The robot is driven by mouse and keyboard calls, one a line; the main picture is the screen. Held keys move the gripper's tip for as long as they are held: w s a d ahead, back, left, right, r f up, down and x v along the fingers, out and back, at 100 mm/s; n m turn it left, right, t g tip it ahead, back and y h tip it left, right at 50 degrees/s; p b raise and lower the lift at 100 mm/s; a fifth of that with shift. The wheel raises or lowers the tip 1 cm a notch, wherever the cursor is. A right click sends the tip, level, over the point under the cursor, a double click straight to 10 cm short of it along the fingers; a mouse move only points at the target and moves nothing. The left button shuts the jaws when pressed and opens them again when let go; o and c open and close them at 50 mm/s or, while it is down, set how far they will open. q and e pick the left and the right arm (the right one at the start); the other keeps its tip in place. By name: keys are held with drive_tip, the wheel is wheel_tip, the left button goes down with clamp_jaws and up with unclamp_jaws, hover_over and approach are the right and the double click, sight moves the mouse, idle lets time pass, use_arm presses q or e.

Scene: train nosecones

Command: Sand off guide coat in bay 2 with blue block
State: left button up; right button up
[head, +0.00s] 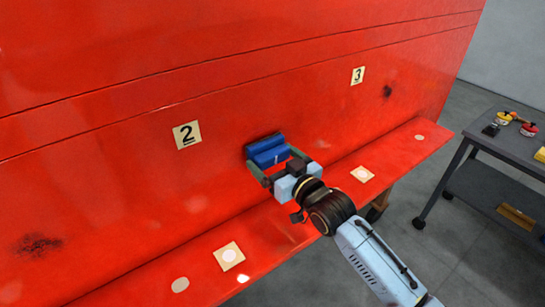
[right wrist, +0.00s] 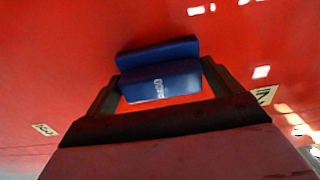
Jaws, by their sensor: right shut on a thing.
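My right gripper (head: 268,165) is shut on the blue block (head: 268,150) and holds it at the red panel (head: 130,155), right of and a little below the label 2 (head: 187,134). In the right wrist view the blue block (right wrist: 160,75) sits between the two fingers (right wrist: 160,82), its far face against or very close to the red surface; I cannot tell whether it touches. No dark guide coat shows around the block; what lies under it is hidden. My left gripper is not in view.
Dark smudges show at the lower left (head: 38,245) and near label 3 (head: 387,91). A red ledge (head: 310,215) with pale square patches runs below the panel. A dark cart (head: 500,150) with small items stands at the right.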

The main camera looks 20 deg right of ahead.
drive_tip(key=shift+v, duration=2.65)
drive_tip(key=shift+v, duration=1.45)
drive_tip(key=shift+r, duration=0.1)
